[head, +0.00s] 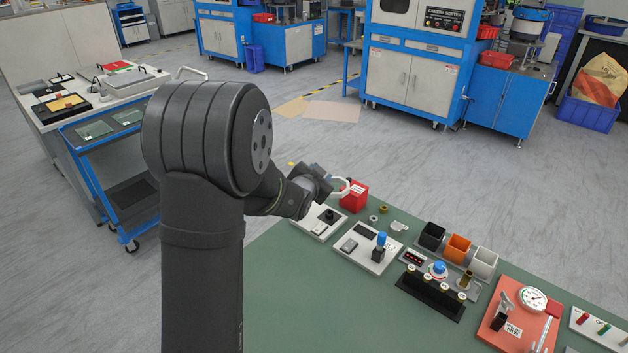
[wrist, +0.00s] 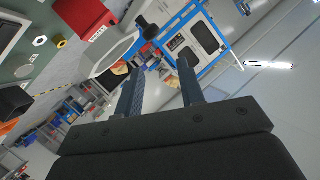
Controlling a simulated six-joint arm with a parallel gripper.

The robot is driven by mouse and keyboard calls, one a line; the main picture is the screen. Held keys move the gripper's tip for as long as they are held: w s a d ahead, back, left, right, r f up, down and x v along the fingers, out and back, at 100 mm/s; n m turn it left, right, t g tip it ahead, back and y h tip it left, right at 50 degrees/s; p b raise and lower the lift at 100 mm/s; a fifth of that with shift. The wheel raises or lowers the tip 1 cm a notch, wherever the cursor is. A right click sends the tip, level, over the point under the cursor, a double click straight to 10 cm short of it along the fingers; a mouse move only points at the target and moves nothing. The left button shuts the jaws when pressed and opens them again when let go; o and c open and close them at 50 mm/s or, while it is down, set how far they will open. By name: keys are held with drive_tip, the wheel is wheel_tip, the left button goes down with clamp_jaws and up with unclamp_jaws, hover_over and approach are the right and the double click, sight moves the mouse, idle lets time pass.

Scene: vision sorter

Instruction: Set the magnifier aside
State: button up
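The magnifier, a white ring (head: 348,187), shows just right of my gripper (head: 322,178) near the far left end of the green table (head: 285,290). In the wrist view its white octagonal rim (wrist: 96,69) and a dark rounded part (wrist: 147,28) lie beyond and to the left of the fingertips. My gripper (wrist: 159,70) is open, with a clear gap between its two fingers. I see nothing held between them. In the head view, my wrist hides part of the gripper, and I cannot tell whether a finger touches the ring.
A red box (head: 354,197) stands close by the ring. Black (head: 432,236), orange (head: 457,248) and white (head: 483,263) bins, a blue-knobbed device (head: 379,247) and a gauge plate (head: 515,318) line the table's far side. The table's near part is bare.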

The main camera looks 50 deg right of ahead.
drive_tip(key=s+a+f+n+t+h, duration=0.1)
drive_tip(key=s+a+f+n, duration=0.15)
drive_tip(key=a, duration=0.45)
drive_tip(key=s+a+f+n+t+h, duration=0.15)
drive_tip(key=a+n, duration=0.25)
drive_tip(key=a, duration=0.4)
drive_tip(key=x, duration=1.7)
drive_tip(key=shift+s+d+r, duration=0.15)
drive_tip(key=shift+s+d, duration=0.1)
drive_tip(key=shift+s, duration=0.15)
clamp_jaws()
